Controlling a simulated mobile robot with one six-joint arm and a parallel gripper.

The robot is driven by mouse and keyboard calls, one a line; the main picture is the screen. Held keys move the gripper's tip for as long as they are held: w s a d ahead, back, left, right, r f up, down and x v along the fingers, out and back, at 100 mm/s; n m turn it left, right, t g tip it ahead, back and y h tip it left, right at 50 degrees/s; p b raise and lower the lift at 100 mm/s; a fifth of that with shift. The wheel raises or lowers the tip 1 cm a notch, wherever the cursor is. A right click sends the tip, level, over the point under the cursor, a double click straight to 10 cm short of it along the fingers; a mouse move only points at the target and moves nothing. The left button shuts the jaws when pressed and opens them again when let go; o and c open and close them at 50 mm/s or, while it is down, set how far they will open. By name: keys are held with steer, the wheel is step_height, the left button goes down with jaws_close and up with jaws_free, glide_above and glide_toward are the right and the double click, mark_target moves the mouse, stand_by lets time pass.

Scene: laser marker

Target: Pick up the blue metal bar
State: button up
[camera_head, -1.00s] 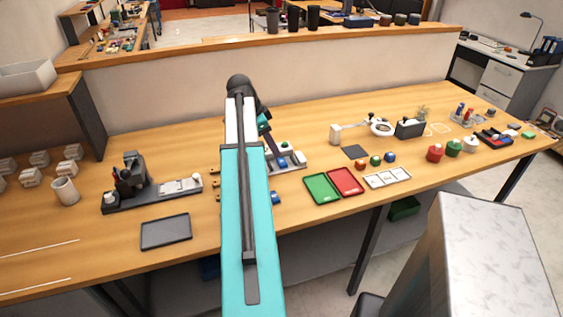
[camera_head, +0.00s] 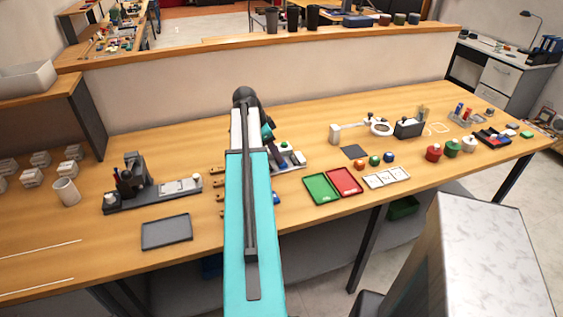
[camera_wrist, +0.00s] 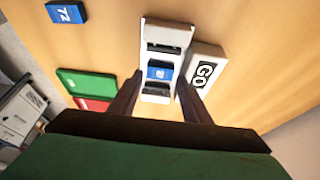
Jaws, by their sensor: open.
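In the wrist view, a small blue piece (camera_wrist: 160,73) with a pale marking sits in the middle of a white holder (camera_wrist: 176,37) with dark slots. A second blue block (camera_wrist: 66,13), marked "72", lies on the table at the upper left; a blue piece (camera_head: 276,199) also shows beside my arm in the head view. I cannot tell for sure which is the blue metal bar. My gripper (camera_wrist: 158,82) is open and empty, its two dark fingers on either side of the holder's blue piece. Contact cannot be told. My arm hides much of the holder in the head view.
A green tray (camera_head: 321,189) and a red tray (camera_head: 345,181) lie to the right. A grey tray (camera_head: 166,232) and a dark stand (camera_head: 150,194) are to the left.

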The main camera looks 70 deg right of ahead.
steer(key=shift+p+x, duration=0.4)
steer(key=shift+x, duration=1.25)
steer(key=shift+w, duration=0.1)
steer(key=shift+c, duration=0.2)
steer(key=c, duration=0.8)
steer(key=shift+r, duration=0.1)
steer(key=shift+r+b, duration=0.75)
steer(key=shift+r, duration=0.9)
steer(key=s+a+b, duration=0.1)
steer(key=s+a, duration=0.2)
steer(key=a, duration=0.1)
steer(key=s+a+r+b, duration=0.1)
steer(key=s+a, duration=0.2)
steer(key=a, duration=0.1)
steer(key=s+a+b, duration=0.1)
steer(key=s+a, duration=0.3)
steer(key=shift+a+r, duration=0.2)
steer(key=shift+a, duration=0.05)
